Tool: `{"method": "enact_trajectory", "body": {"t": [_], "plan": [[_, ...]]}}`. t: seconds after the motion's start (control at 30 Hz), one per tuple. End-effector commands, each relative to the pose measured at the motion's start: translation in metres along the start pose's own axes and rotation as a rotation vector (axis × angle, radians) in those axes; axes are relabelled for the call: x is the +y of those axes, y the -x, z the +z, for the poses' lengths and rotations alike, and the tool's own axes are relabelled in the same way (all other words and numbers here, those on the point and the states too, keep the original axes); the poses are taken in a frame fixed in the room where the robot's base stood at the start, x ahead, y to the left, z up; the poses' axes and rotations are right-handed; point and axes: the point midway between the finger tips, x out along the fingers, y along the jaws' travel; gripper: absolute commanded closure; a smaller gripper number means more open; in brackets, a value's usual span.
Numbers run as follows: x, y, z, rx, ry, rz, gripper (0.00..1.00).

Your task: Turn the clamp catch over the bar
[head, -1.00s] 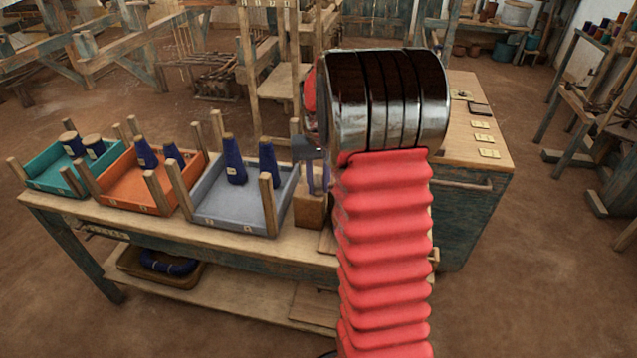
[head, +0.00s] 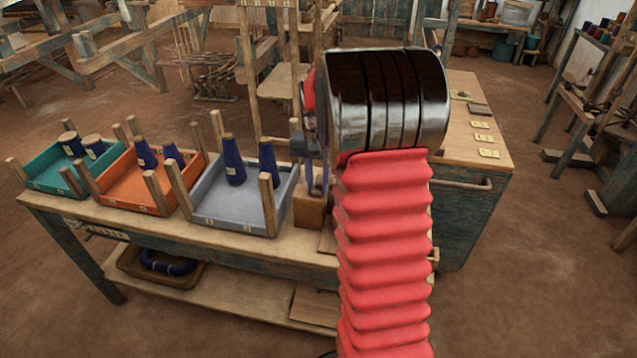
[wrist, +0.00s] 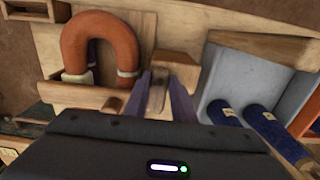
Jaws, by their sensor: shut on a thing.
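My gripper (wrist: 160,97) points down at a wooden block (wrist: 178,68). Its two purple-grey fingers stand either side of a small brownish piece (wrist: 157,90) and are shut on it. This piece appears to be the clamp catch, but its shape is mostly hidden. In the head view my gripper (head: 318,178) is partly behind my own arm, just right of the grey tray and above the block (head: 310,211). I cannot make out the bar for certain, or how the catch lies against it.
A grey tray (head: 225,222) with blue cones, an orange tray (head: 143,205) and a teal tray (head: 38,183) stand left on the bench. An orange loop (wrist: 100,35) shows in the wrist view. A cabinet (head: 470,220) stands at right. Open floor lies beyond.

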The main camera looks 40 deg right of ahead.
Motion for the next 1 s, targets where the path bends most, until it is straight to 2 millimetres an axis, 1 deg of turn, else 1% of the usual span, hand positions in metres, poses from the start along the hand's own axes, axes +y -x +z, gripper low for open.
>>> {"method": "enact_trajectory", "body": {"t": [0.03,0.07,0.3,0.53,0.67,0.77,0.87,1.0], "plan": [[-0.001,0.001,-0.001,0.003,-0.002,-0.003,0.99],[-0.001,0.001,-0.001,0.003,-0.001,-0.003,0.75],[-0.001,0.001,0.0,0.001,0.0,-0.002,0.58],[-0.001,0.001,0.0,0.0,0.0,-0.001,0.58],[-0.001,0.005,0.0,0.001,0.001,-0.001,0.58],[-0.001,0.013,-0.001,0.002,0.001,-0.002,0.58],[-0.001,0.026,-0.001,0.002,0.001,-0.002,0.58],[-0.001,0.049,-0.001,0.003,0.001,-0.002,0.58]]}}
